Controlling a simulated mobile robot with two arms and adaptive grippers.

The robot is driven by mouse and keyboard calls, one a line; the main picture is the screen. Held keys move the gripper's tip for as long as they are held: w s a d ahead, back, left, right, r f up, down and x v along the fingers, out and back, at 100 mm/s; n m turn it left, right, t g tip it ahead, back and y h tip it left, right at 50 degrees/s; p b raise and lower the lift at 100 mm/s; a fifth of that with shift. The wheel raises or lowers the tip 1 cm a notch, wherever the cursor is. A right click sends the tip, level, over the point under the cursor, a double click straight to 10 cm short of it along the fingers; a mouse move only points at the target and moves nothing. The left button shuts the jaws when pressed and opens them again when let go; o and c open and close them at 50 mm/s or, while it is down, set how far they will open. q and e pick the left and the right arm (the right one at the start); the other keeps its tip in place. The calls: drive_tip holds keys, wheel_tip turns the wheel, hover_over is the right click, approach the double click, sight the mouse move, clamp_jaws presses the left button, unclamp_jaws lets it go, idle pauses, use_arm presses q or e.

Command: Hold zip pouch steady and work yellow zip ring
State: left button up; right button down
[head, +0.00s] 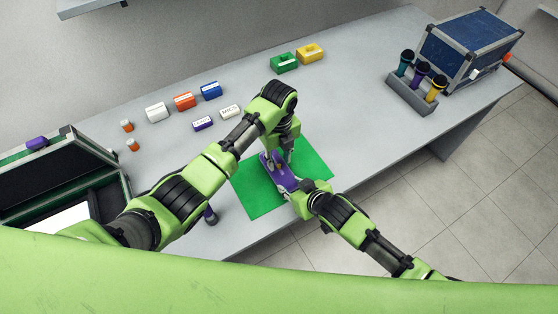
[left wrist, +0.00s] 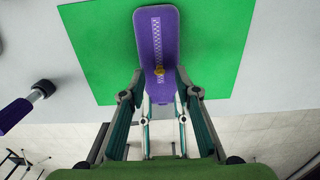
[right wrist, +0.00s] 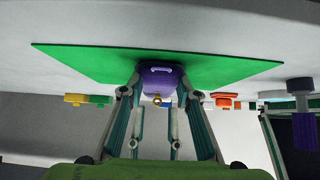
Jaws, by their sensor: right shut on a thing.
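The purple zip pouch (head: 287,183) lies on the green mat (head: 247,196). In the left wrist view the pouch (left wrist: 150,32) shows a pale zip track along its top, with the yellow zip ring (left wrist: 159,71) on it. My left gripper (head: 279,158) is above the far part of the pouch; in its wrist view its fingers (left wrist: 160,95) stand apart on either side of the pouch, with gaps. My right gripper (head: 297,203) is shut on the near end of the pouch. The right wrist view shows the pouch (right wrist: 160,76) between its fingers and the yellow ring (right wrist: 157,101).
Green (head: 284,62) and yellow (head: 310,52) blocks are farther back. A microphone stand (head: 411,97) and blue case (head: 465,45) stand right. An open case (head: 107,158) is left.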

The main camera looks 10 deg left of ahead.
use_arm(q)
wheel_tip(320, 180, up, 10)
drive_tip(key=shift+r, duration=0.15)
use_arm(e)
drive_tip(key=shift+s+f, duration=0.1)
drive_tip(key=shift+f, duration=0.1)
drive_tip(key=c, duration=1.5)
unclamp_jaws()
drive_tip(key=shift+o, duration=0.2)
drive_tip(key=shift+r, duration=0.1)
drive_tip(key=shift+s+d+r, duration=0.1)
drive_tip(key=shift+r, duration=0.1)
drive_tip(key=v, duration=1.1)
drive_tip(key=shift+s+d+r, duration=0.15)
drive_tip(key=shift+d, duration=0.05)
